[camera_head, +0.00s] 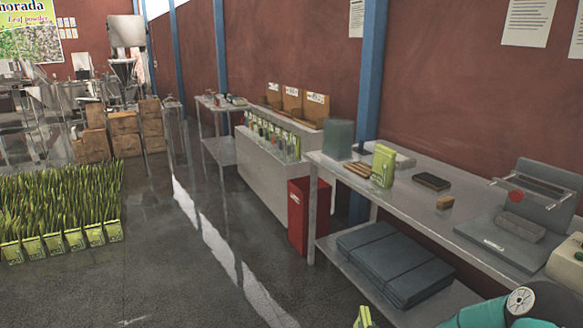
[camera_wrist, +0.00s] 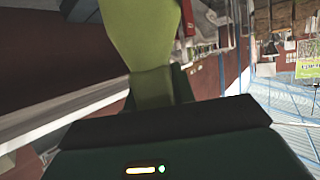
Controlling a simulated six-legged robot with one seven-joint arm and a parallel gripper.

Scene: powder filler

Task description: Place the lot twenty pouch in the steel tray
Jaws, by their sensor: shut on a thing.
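A lime-green pouch (camera_wrist: 140,40) rises from my gripper (camera_wrist: 162,88) in the wrist view. The gripper is shut on it; its lower part is in shadow, and no lot label can be read. A small green tip of a pouch (camera_head: 363,318) shows at the bottom edge of the head view, left of my teal arm. Another green pouch (camera_head: 383,166) stands upright on the steel workbench (camera_head: 410,200). I cannot clearly make out the steel tray; a low pale shape behind the standing pouch is partly hidden.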

